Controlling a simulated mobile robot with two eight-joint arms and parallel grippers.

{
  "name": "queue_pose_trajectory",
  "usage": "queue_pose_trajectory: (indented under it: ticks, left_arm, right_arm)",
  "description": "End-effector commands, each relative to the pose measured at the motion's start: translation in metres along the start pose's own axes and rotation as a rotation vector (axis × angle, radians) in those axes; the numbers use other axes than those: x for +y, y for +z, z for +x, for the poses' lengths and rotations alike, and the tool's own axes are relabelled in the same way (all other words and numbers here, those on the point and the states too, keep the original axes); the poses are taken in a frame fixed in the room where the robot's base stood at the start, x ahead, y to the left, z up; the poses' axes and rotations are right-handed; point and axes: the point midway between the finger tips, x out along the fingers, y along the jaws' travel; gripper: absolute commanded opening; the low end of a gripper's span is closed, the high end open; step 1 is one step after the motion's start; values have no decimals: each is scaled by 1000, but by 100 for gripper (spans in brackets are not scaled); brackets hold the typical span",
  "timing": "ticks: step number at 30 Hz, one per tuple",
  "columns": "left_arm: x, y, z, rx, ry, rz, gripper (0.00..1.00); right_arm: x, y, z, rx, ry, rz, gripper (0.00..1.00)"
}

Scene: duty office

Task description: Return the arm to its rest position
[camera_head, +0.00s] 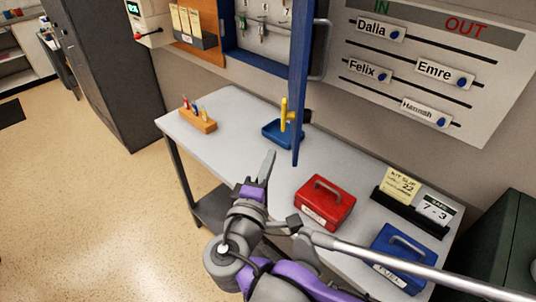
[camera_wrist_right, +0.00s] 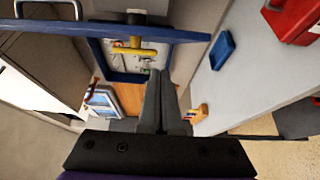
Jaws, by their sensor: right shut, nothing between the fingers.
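My right gripper (camera_head: 267,168) is over the near edge of the white table, its grey fingers closed together and empty. In the right wrist view the closed fingers (camera_wrist_right: 162,103) point toward the wall cabinet. My right arm comes in from the bottom of the head view. The gripper is apart from the table's objects. My left gripper does not show in the head view.
A blue cabinet door (camera_head: 302,80) with a yellow handle (camera_head: 284,114) stands open over the table (camera_head: 225,130). On the table are a blue tray (camera_head: 270,136), an orange tool block (camera_head: 199,121), a red box (camera_head: 335,208) and a blue box (camera_head: 387,262). Floor at left is clear.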

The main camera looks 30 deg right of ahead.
Motion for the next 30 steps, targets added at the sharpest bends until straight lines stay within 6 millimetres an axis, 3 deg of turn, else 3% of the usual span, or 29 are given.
queue_pose_trajectory:
  ticks: [9,15,23,26,30]
  left_arm:
    - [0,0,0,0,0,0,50]
    - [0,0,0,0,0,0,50]
    - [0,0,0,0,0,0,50]
    - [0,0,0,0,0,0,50]
    - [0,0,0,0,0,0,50]
  right_arm:
    - [0,30,-48,6,-1,0,0]
    - [0,38,-60,2,0,-1,0]
    - [-3,40,-60,-3,-11,-1,0]
    - [-21,44,-55,-19,-83,0,0]
    - [-84,59,-48,-68,-328,33,0]
